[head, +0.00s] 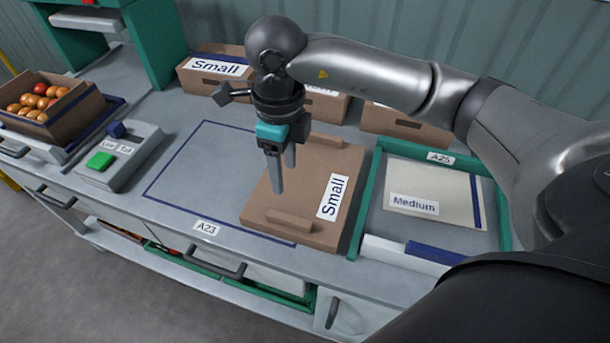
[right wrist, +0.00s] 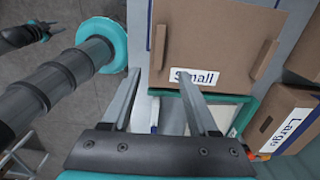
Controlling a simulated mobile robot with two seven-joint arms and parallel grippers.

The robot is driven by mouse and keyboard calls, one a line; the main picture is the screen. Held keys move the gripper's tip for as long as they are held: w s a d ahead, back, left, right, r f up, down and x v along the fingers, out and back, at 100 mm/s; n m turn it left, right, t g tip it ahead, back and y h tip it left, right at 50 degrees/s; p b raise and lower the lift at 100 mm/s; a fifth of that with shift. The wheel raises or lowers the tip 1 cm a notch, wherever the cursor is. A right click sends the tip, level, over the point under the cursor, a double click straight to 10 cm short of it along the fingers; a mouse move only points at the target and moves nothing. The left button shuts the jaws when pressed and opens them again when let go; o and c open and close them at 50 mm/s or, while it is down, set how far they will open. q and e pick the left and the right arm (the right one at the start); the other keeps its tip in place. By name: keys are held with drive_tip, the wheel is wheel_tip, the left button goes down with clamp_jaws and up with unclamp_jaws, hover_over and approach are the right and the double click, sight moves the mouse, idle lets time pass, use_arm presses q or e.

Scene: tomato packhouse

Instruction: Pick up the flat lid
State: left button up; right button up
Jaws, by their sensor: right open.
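The flat lid (head: 290,189) is a brown cardboard piece with a raised strip at its near and far ends and a white "Small" label. It lies on the bench, partly over a blue outline, and also shows in the right wrist view (right wrist: 205,40). My right gripper (head: 283,178) is open and empty, pointing down. Its fingers overlap the lid's left part in the head view; I cannot tell the exact height between them. In the right wrist view the fingertips (right wrist: 160,72) are apart, with the lid beyond them.
A green-rimmed tray (head: 367,200) with a pale "Medium" piece (head: 435,182) stands close right of the lid. Brown boxes (head: 215,82) line the back. A button box (head: 118,160) and tomato crate (head: 75,112) are left. The outlined area left of the lid is clear.

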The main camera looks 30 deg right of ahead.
hover_over(289, 217)
wheel_tip(289, 217, down, 9)
drive_tip(key=shift+b, duration=0.35)
drive_tip(key=shift+s+f, duration=0.1)
drive_tip(key=shift+f, duration=2.9)
clamp_jaws()
